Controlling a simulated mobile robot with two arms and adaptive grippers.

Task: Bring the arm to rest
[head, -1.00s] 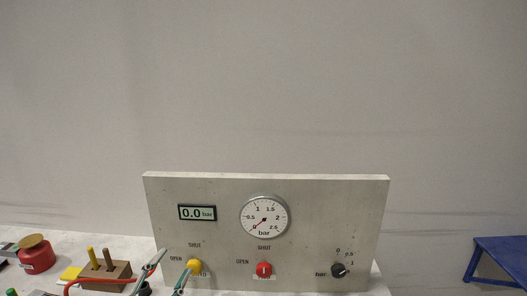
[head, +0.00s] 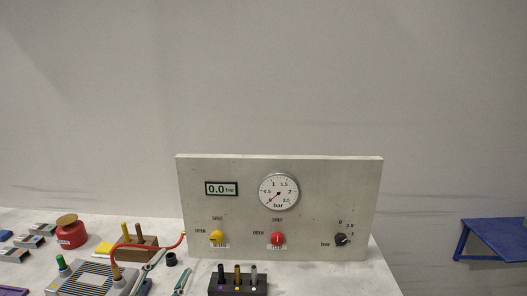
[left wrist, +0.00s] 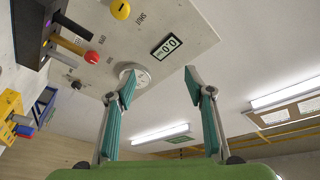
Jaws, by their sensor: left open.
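My left gripper (head: 176,261) is low in the head view, just left of the panel's lower left corner. Its two teal fingers are apart with nothing between them. In the left wrist view the open fingers (left wrist: 159,73) point up past the tilted panel. The grey panel (head: 330,190) stands upright on the table with a dial gauge (head: 279,191), a display reading 0.0 bar (head: 221,188), a yellow knob (head: 216,237), a red knob (head: 277,238) and a black knob (head: 341,240). My right gripper is not in view.
A wooden block with pegs (head: 146,242), a grey ribbed box (head: 90,279) and a red canister (head: 71,234) stand at left. A black block with pegs (head: 238,284) stands before the panel. A blue stand (head: 490,238) is far right.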

